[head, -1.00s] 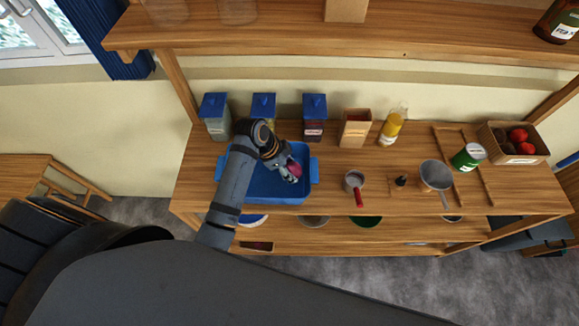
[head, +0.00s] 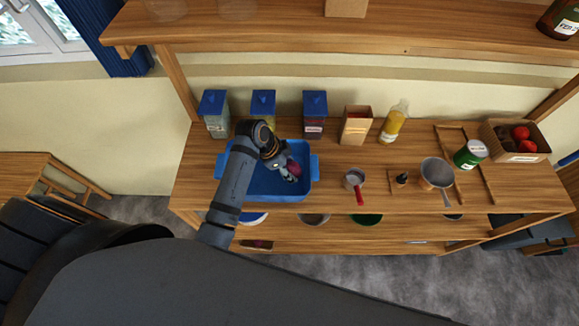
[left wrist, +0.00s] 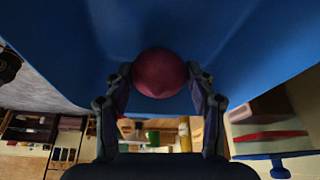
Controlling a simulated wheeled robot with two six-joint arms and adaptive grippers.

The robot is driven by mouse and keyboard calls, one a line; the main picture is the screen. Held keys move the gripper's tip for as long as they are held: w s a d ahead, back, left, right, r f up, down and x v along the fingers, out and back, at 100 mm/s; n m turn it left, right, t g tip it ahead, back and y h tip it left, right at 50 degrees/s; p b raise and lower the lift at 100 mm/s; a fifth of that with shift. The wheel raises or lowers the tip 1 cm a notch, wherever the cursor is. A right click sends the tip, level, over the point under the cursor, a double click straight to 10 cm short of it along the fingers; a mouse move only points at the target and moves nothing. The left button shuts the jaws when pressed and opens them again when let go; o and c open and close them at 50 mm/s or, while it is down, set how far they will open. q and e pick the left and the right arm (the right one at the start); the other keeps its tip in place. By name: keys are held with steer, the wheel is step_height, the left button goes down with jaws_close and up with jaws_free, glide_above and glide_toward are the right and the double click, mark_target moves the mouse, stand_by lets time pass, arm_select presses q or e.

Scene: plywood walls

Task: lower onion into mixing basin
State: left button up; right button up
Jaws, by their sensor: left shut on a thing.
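The mixing basin (head: 262,190) is a blue rectangular tub with side handles on the left part of the wooden counter. My left gripper (head: 290,175) is over the basin, within its outline in the head view. It is shut on a dark red onion (head: 293,167). In the left wrist view the onion (left wrist: 159,73) sits between the two fingertips (left wrist: 160,82), with blue basin surface (left wrist: 60,40) behind it. I cannot tell whether the onion touches the basin floor. My right gripper is not in view.
Blue-lidded canisters (head: 314,115) stand behind the basin. A carton (head: 355,125) and a yellow bottle (head: 392,124) stand to their right. A red-handled pan (head: 355,181), a grey pot (head: 436,173), a green can (head: 470,154) and a crate of red produce (head: 515,157) are further right. A shelf overhangs the back.

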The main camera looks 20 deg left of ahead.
arm_select(q)
steer(key=shift+f+b, duration=0.4)
steer(key=shift+f, duration=0.55)
stand_by(0.7)
steer(key=o, duration=1.3)
steer(key=shift+a+r, duration=0.15)
steer(key=shift+r, duration=0.2)
steer(key=v, duration=1.1)
steer(key=shift+s+r, duration=0.1)
